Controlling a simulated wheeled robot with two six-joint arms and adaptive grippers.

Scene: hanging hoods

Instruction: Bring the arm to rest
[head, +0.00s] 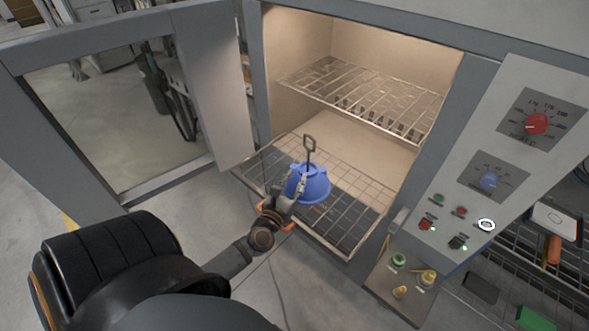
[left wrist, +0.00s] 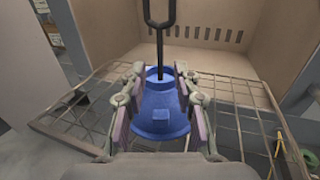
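A blue bell-shaped hood (head: 309,184) with a dark rod and loop on top (head: 310,148) stands nearly upright over the pulled-out lower rack (head: 352,199) of the open oven. My left gripper (head: 284,195) is at the hood's near side. In the left wrist view, the hood (left wrist: 161,112) is between the spread fingers of my left gripper (left wrist: 160,105), one finger on each side. The fingers look open, with slim gaps beside the hood; any light contact is hard to make out. My right gripper is not in view.
The oven door (head: 215,85) stands open at the left. An upper rack (head: 365,97) is inside the oven. A control panel (head: 475,180) with knobs is at the right, with gas taps (head: 400,262) below it. Open floor (head: 290,290) lies in front.

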